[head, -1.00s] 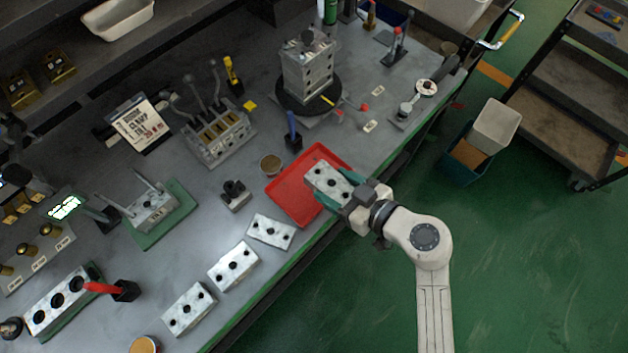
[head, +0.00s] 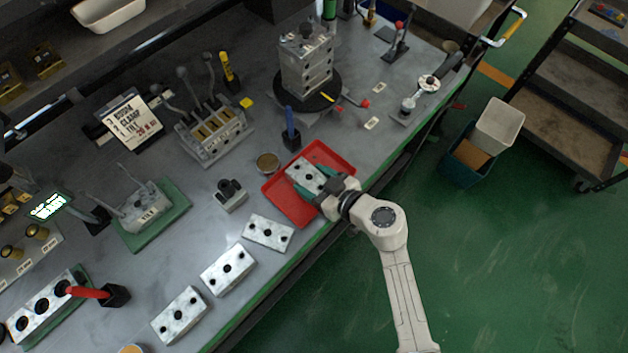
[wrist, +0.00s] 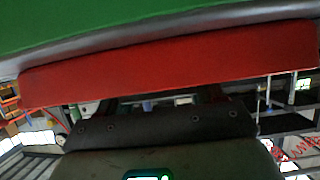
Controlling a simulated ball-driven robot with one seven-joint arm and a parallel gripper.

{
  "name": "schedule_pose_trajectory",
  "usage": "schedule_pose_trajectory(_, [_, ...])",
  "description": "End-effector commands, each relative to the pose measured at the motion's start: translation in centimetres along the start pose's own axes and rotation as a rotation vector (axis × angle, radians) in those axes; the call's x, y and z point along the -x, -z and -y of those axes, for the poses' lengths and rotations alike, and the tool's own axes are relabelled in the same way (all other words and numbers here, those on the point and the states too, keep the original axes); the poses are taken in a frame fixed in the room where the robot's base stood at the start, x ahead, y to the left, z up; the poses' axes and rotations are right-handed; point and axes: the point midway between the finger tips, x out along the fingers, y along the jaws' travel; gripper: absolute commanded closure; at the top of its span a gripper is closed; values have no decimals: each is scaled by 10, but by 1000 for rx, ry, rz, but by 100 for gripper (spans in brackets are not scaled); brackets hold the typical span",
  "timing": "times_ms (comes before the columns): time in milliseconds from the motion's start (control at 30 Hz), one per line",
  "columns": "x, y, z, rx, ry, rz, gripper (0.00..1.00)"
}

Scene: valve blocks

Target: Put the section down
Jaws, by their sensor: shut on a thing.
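The section is a silvery valve block (head: 303,173) with dark round holes in its top face. My gripper (head: 322,186) is shut on it from its lower right end, with greenish fingers at its sides. The block is over the red tray (head: 341,157) on the bench; I cannot tell whether it touches the tray floor. In the wrist view the red tray (wrist: 170,62) spans the picture as a wide band above the dark gripper body. The block and the fingertips do not show clearly there.
Three similar blocks lie in a row along the bench's front edge, the nearest at the tray's lower left (head: 268,232). A round tin (head: 268,163) and a dark fixture (head: 231,195) stand left of the tray. A stacked block on a turntable (head: 306,65) stands behind.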

Motion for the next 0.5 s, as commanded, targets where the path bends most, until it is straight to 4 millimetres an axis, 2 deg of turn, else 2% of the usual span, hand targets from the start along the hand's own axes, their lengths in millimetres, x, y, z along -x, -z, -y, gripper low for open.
schedule_pose_trajectory(267, [0,1,0,1,0,-3,84])
schedule_pose_trajectory(300, [-1,-1,0,0,1,-1,33])
schedule_pose_trajectory(500, [0,0,0,1,0,-1,14])
